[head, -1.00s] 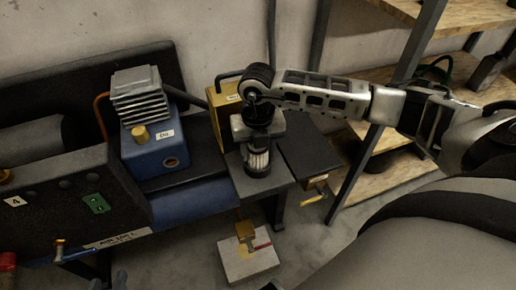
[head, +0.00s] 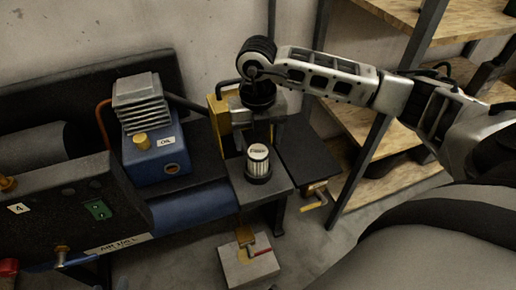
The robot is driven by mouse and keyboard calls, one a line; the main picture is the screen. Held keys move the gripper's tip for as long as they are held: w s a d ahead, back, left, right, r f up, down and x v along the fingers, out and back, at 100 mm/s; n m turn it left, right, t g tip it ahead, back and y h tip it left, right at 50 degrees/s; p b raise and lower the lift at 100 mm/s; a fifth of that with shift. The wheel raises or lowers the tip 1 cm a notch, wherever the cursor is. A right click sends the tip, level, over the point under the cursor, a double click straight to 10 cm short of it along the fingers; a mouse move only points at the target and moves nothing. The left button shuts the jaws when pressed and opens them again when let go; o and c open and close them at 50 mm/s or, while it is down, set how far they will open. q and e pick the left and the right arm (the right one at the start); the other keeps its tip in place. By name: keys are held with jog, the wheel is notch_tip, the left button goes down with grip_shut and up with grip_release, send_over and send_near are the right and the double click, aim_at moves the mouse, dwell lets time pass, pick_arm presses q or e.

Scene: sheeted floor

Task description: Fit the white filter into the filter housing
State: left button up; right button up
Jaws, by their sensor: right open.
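The white filter (head: 257,156) is a short ribbed cylinder with a pale, marked top. It stands upright with its lower end inside a dark round cup (head: 258,177), which appears to be the filter housing, on the dark bench plate. How deep it sits is hard to tell. My right gripper (head: 260,131) is above and just behind the filter, pointing down, open and apart from it. Its fingers are dark and partly hidden against the background. My left gripper is not in view.
A blue compressor unit (head: 160,162) with a finned grey head stands left of the filter. A yellow part (head: 220,124) is behind the gripper. A dark plate (head: 308,155) lies to the right, near wooden shelves (head: 372,128). A pale block (head: 248,268) with a red-handled valve is on the floor.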

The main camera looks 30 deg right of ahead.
notch_tip(320, 180, up, 4)
jog(key=shift+r, duration=0.2)
jog(key=shift+a+r, duration=0.15)
jog(key=shift+r, duration=0.05)
jog(key=s+a+n+g+y, duration=0.15)
jog(key=s+a+y, duration=0.3)
jog(key=a, duration=0.55)
jog(key=s+a+n+g+y, duration=0.1)
jog(key=s+a+n+y, duration=0.1)
jog(key=s+a+y, duration=0.5)
jog(key=w+a+r+m+t+y, duration=0.2)
jog(key=a+r+m+t+y, duration=0.25)
jog(key=a+r+y, duration=0.45)
jog(key=w+d+f+m+t+h, duration=0.35)
jog(key=d+m+t+h, duration=0.35)
jog(key=m, duration=0.5)
jog(key=w+d+f+m+t+h, duration=0.25)
jog(key=f+m+t+h, duration=0.2)
jog(key=m+t, duration=0.55)
jog(key=s+d+f+m+g+h, duration=0.4)
jog(key=s+f+m+g+h, duration=0.1)
jog(key=f, duration=0.6)
jog(key=s+m+g, duration=0.1)
jog(key=s+g, duration=0.1)
jog(key=s, duration=0.1)
jog(key=shift+f, duration=0.4)
